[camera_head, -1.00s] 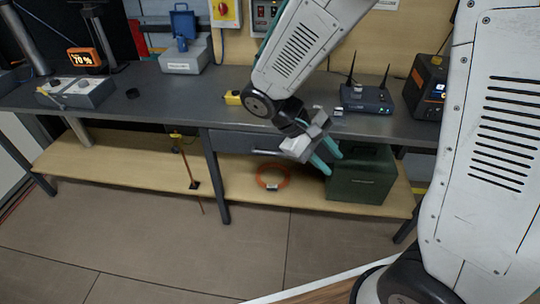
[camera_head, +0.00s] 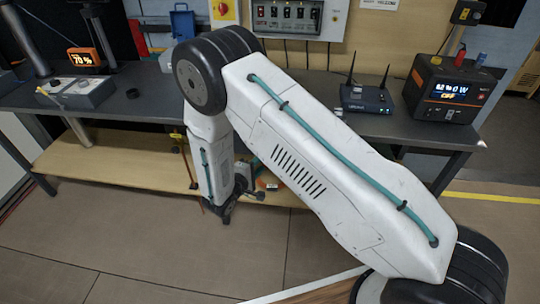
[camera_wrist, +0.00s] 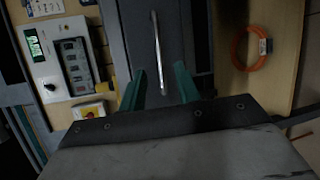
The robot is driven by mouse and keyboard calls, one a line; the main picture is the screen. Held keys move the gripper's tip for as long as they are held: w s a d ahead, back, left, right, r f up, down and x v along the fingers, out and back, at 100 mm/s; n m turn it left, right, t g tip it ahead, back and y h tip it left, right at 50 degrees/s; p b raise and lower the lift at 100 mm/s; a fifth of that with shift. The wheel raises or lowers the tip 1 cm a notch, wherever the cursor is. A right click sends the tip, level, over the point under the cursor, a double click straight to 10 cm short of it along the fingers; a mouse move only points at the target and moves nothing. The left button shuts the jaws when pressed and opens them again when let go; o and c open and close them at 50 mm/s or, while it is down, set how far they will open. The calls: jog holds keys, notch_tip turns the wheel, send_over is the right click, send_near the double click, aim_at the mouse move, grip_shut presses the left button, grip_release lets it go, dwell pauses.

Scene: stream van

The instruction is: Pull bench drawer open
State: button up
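The bench drawer (camera_wrist: 175,25) shows in the wrist view as a dark grey front with a long, slim silver handle (camera_wrist: 156,50). The drawer looks shut, but its edges are hard to judge. My gripper (camera_wrist: 160,68) faces the drawer front, its two teal fingers apart, one on each side of the handle's line in the picture. The handle's near end reaches between the fingertips in the picture; I cannot tell whether the tips reach its depth. No finger visibly touches it. In the head view my arm hides the drawer and most of the gripper.
The bench (camera_head: 130,115) carries a router (camera_head: 366,98), an orange-lit power unit (camera_head: 447,90) and a grey control box (camera_head: 78,92). An orange cable ring (camera_wrist: 258,48) lies on the wooden lower shelf (camera_head: 110,168). Open floor lies in front.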

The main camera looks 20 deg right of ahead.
jog(key=x, duration=0.7)
jog(key=shift+w+d+m, duration=0.3)
jog(key=shift+m, duration=0.1)
grip_shut()
